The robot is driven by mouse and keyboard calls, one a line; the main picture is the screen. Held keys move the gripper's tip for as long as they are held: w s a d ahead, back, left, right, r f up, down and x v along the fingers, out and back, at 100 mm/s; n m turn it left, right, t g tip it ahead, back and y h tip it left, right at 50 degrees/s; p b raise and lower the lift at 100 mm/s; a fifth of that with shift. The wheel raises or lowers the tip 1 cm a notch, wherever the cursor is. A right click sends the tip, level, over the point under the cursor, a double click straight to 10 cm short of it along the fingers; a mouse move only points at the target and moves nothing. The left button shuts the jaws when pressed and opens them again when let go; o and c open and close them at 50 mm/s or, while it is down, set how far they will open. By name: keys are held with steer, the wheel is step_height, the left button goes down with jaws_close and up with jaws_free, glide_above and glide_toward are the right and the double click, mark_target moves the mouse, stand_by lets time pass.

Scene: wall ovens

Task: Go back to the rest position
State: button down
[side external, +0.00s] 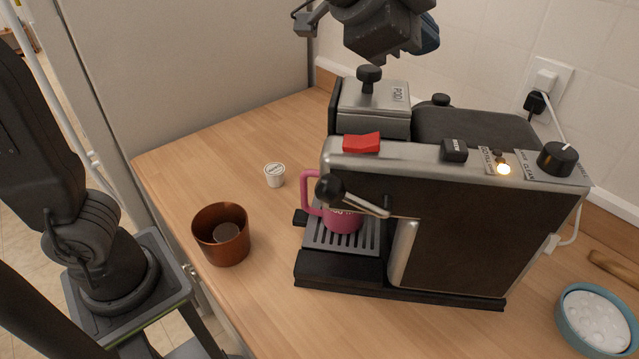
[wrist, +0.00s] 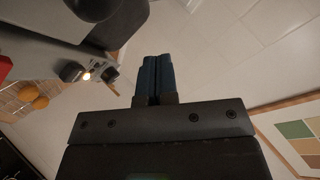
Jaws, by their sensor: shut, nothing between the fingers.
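My gripper (side external: 430,42) is at the top of the side external view, above and behind the coffee machine (side external: 440,230), apart from it. In the wrist view its two blue fingers (wrist: 156,75) are together with nothing between them. A pink mug (side external: 342,218) stands on the machine's drip tray. The machine's lid (side external: 376,100) marked POD is closed, and an orange-yellow light (side external: 503,168) glows on its panel. Part of the machine also shows at the left of the wrist view (wrist: 40,58).
A white pod (side external: 275,175) and a copper-coloured cup (side external: 221,235) with something dark inside stand on the wooden counter (side external: 190,150). A blue bowl (side external: 597,318) is at the lower right. A tiled wall with a plugged socket (side external: 545,85) is behind. A picture frame (wrist: 290,135) hangs at right.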

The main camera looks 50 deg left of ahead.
mark_target(353, 84)
steer(key=a+n, duration=0.1)
steer(key=a, duration=0.1)
steer(key=s+a+f+y, duration=0.1)
steer(key=a, duration=0.2)
steer(key=s+a+f+n, duration=0.1)
steer(key=a, duration=0.1)
steer(key=shift+a+f+n, duration=0.15)
steer(key=shift+a+n, duration=0.1)
steer(key=shift+n, duration=0.05)
steer(key=s+a+f+n+g, duration=0.2)
steer(key=s+a+f+n, duration=0.2)
steer(key=s+f, duration=0.3)
steer(key=s+a+f+n+g+y, duration=0.1)
steer(key=s+a+f+n+g, duration=0.2)
steer(key=s, duration=0.7)
steer(key=a+f+n, duration=0.2)
steer(key=a+f, duration=0.1)
steer(key=shift+s+a+f+n+y, duration=0.15)
steer(key=shift+a+f+n+y, duration=0.15)
steer(key=shift+f, duration=0.1)
stand_by(4.6)
